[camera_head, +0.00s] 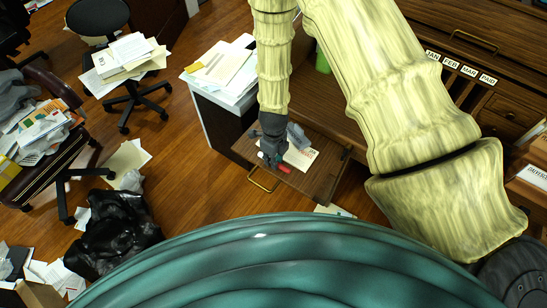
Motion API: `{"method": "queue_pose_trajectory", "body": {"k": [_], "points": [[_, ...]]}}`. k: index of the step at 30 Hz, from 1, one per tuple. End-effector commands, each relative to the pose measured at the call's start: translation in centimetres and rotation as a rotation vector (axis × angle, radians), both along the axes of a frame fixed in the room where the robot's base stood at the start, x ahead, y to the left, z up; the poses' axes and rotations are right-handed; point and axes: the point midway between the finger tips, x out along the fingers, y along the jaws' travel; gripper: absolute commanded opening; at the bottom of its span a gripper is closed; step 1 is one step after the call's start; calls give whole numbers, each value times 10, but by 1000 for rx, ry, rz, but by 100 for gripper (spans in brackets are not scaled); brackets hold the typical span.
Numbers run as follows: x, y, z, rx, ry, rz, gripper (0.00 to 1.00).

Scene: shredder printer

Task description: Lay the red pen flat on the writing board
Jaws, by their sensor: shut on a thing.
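The red pen (285,169) shows as a short red piece at the tip of my gripper (272,161). My gripper points down and is shut on the pen; its fingers hide part of it. The brown writing board (320,178) is pulled out from the desk, with a brass handle (258,183) at its front. The gripper and pen appear over the board's front left part. I cannot tell whether the pen touches the board or how far it is tilted.
A white paper (303,156) and a grey crumpled item (297,135) are by the gripper at the board. A paper-covered cabinet (222,72) stands to the left. My arm hides part of the wooden desk (500,99). The front right of the board looks bare.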

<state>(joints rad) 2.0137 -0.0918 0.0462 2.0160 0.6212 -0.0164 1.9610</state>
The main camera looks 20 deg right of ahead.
Motion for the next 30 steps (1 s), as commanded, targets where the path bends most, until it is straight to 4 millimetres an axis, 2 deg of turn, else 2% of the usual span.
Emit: {"method": "queue_pose_trajectory", "body": {"k": [12, 13, 16, 17, 26, 30], "points": [[0, 0, -3, 0, 0, 0, 1], [0, 0, -3, 0, 0, 0, 23], [0, 0, -3, 0, 0, 0, 41], [0, 0, -3, 0, 0, 0, 42], [0, 0, -2, 0, 0, 0, 42], [0, 0, 5, -1, -1, 0, 42]]}}
